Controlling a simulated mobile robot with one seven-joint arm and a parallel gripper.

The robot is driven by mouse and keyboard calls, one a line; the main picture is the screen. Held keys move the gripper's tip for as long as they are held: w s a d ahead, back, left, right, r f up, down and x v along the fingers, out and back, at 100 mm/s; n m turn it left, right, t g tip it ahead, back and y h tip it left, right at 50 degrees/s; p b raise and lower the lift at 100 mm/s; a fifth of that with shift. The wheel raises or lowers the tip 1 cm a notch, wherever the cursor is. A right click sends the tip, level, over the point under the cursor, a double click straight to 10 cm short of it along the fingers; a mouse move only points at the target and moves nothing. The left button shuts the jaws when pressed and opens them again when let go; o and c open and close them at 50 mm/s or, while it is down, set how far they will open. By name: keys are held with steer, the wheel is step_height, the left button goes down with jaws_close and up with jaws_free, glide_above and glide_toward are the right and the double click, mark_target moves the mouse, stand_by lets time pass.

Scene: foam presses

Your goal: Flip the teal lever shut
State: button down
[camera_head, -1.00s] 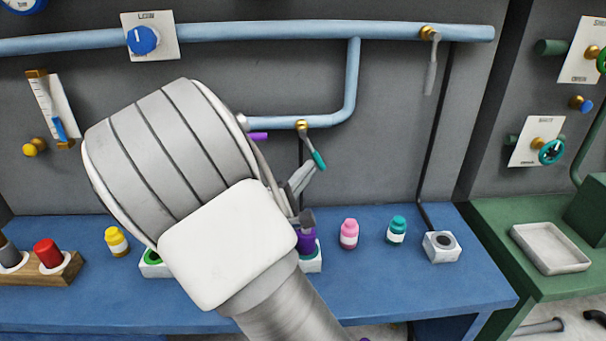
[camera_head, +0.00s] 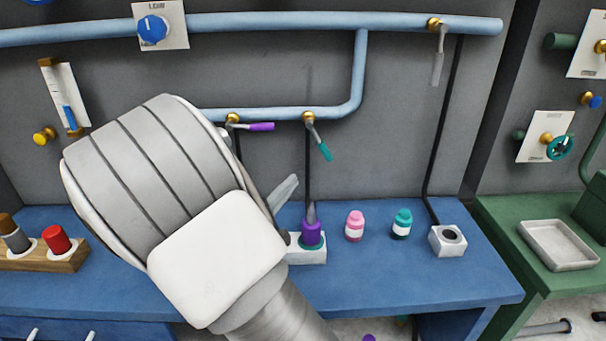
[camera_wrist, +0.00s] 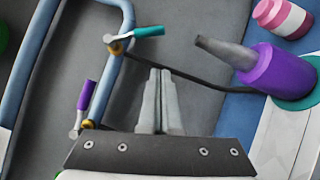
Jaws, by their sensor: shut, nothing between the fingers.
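The teal lever (camera_head: 325,152) hangs from a brass valve on the thin blue pipe, its handle slanting down and to the right, across the pipe's line. In the wrist view the teal lever (camera_wrist: 148,31) shows above the fingertips, apart from them. My gripper (camera_head: 291,180) is shut and empty, below and left of the teal lever in the head view. Its closed fingers show in the wrist view (camera_wrist: 159,74). A purple lever (camera_head: 262,127) on the same pipe points right, nearly along it; it also shows in the wrist view (camera_wrist: 86,97).
A purple bottle with a grey tip (camera_head: 312,232) stands in a white block near my gripper. Pink (camera_head: 355,226) and teal (camera_head: 402,224) bottles and a white socket block (camera_head: 447,241) stand on the blue bench. A grey lever (camera_head: 438,68) hangs from the upper pipe.

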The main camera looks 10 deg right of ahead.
steer(key=v, duration=0.5)
steer(key=shift+s+a+f, duration=0.1)
steer(key=shift+s+f, duration=0.25)
steer(key=shift+f, duration=0.1)
steer(key=shift+w, duration=0.1)
